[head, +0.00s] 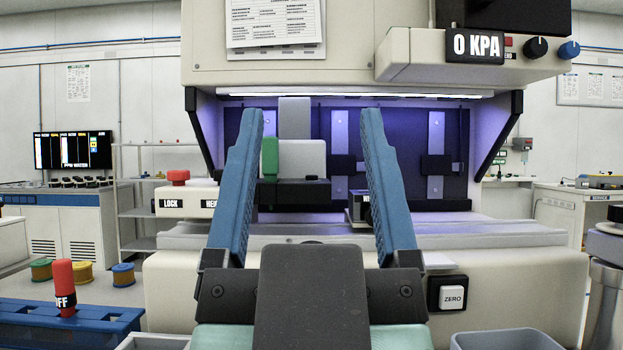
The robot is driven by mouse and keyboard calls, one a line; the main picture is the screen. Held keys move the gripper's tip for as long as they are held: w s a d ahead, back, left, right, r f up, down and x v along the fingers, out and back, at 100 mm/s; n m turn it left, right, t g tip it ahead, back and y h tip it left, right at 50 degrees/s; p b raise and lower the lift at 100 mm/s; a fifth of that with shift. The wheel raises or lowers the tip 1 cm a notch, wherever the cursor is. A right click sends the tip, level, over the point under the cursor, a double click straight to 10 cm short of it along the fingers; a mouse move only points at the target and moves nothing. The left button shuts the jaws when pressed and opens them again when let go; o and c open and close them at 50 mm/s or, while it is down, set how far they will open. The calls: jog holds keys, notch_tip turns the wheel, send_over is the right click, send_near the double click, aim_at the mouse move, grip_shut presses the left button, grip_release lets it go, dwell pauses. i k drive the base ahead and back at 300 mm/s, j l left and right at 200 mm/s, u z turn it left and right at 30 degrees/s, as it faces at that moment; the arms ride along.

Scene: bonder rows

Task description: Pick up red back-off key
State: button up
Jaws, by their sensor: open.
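The red back-off key (64,287) stands upright at the lower left in the head view, with "OFF" lettering partly visible on it. Its lower end sits in a blue rack (85,318). My gripper (311,115) is in the middle of the view, with two blue fingers pointing away and spread wide apart. It is open with nothing held between the fingers. The key is well to the left of my gripper and lower in the picture, apart from it.
A large cream machine (300,62) with a lit bay fills the middle, showing a "0 KPA" display (475,46), a red LOCK knob (178,177) and a ZERO button (452,297). Coloured spools (82,272) lie behind the rack. A grey bin (515,341) is at lower right.

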aim_at(65, 295)
jog(key=i+j+u, duration=0.1)
jog(key=u, duration=0.9)
